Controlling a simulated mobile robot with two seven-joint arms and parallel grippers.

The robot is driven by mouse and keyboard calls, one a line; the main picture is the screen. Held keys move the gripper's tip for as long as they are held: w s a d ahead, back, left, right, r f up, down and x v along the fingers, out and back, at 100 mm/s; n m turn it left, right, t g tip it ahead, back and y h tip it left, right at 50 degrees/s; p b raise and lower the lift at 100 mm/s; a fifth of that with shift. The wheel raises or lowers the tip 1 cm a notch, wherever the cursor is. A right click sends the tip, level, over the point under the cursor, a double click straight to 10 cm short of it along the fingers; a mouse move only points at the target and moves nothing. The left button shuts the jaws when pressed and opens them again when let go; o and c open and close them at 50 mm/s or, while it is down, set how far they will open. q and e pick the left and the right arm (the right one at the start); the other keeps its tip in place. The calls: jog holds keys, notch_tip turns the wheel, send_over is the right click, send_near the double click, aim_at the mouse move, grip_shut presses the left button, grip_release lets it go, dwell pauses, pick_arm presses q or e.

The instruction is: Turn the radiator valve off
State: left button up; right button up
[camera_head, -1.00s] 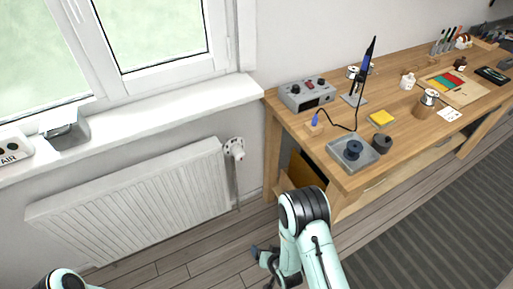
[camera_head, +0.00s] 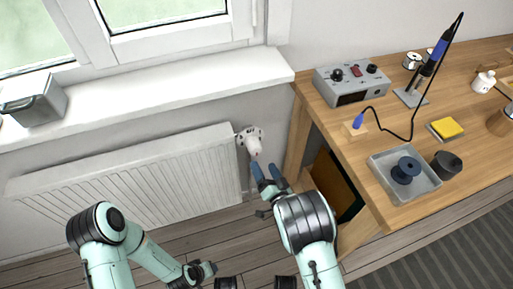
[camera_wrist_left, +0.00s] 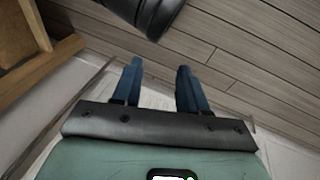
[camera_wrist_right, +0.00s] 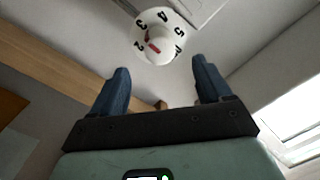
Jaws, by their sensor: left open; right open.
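The white radiator valve (camera_head: 253,146) sits at the right end of the radiator (camera_head: 130,180), below the window sill. In the right wrist view, the valve's round knob (camera_wrist_right: 158,36) shows black numbers and a red mark, ahead of the fingers and apart from them. My right gripper (camera_head: 267,173) is open and empty, just below the valve, with its blue fingers pointing up at it. My left gripper (camera_wrist_left: 155,88) is open and empty, low over the floor; in the head view its fingers are hard to make out.
The wooden workbench (camera_head: 375,185) stands right of the valve, its leg close to my right gripper. It bears a grey control box (camera_head: 350,84), a soldering iron stand and a grey tray (camera_head: 425,184). A grey metal box (camera_head: 35,100) stands on the sill (camera_head: 180,90).

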aim_at(257, 153)
jog(key=x, duration=0.4)
jog(key=shift+a+f+b, duration=0.1)
jog(key=shift+b, duration=0.3)
jog(key=b+x, duration=0.1)
jog(key=x, duration=0.3)
pick_arm(q)
jog(key=shift+g, duration=0.5)
jog(key=shift+s+a+f, duration=0.15)
jog(key=shift+s+f, duration=0.2)
jog(key=shift+f, duration=0.25)
jog(key=shift+s+a+f, duration=0.15)
jog(key=shift+s+f, duration=0.2)
jog(key=shift+f, duration=0.25)
jog(key=shift+s+a+f, duration=0.15)
jog(key=shift+s+f, duration=0.2)
jog(key=shift+f, duration=0.25)
pick_arm(e)
jog(key=shift+w+a, duration=0.2)
jog(key=shift+w, duration=0.5)
jog(key=c, duration=1)
